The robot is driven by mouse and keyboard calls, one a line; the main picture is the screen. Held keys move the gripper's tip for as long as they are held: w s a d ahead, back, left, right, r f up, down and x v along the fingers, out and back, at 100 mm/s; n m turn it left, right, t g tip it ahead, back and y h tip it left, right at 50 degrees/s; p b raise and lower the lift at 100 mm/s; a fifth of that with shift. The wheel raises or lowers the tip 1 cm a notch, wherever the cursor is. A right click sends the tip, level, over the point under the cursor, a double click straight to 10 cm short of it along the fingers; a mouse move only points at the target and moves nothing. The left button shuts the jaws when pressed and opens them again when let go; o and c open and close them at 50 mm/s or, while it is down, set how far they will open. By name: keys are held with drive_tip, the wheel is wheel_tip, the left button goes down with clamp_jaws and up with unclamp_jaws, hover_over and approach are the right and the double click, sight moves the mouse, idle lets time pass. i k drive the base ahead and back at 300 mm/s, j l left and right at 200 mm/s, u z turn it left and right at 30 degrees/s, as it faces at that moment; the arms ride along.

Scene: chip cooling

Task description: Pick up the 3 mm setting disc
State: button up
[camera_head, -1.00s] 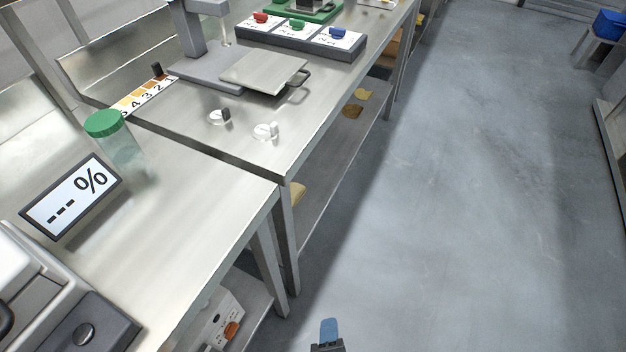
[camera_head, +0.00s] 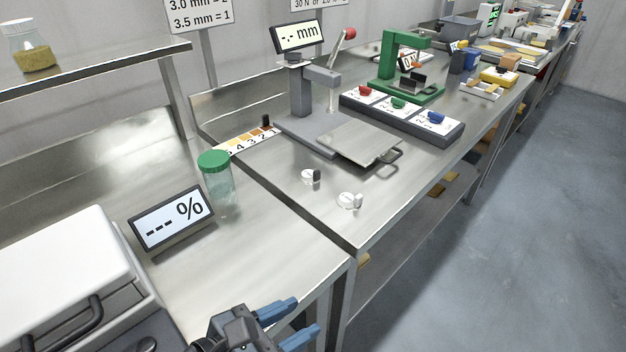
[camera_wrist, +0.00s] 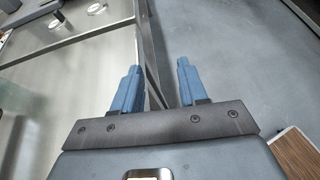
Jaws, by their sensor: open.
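Two small pale setting discs lie near the front corner of the steel table. One disc (camera_head: 308,176) has a dark tab. The other disc (camera_head: 349,200) has a light grey tab and lies nearer the front edge. I cannot read a thickness on either, so I cannot tell which is 3 mm. In the wrist view two pale discs show at the upper left, one (camera_wrist: 95,8) at the top edge and one (camera_wrist: 55,21) farther left. My gripper (camera_head: 294,322), with blue fingers, is open and empty. It is nearer than both discs and apart from them, by the table edge (camera_wrist: 158,70).
A thickness gauge (camera_head: 303,95) with a flat plate stands behind the discs. A green-lidded jar (camera_head: 218,185) and a percent display (camera_head: 172,220) stand left. A rack with coloured knobs (camera_head: 402,117) is farther back. Open floor (camera_head: 530,220) lies right.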

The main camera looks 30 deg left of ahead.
sight(310, 175)
drive_tip(key=i+j, duration=0.75)
drive_tip(key=i, duration=0.1)
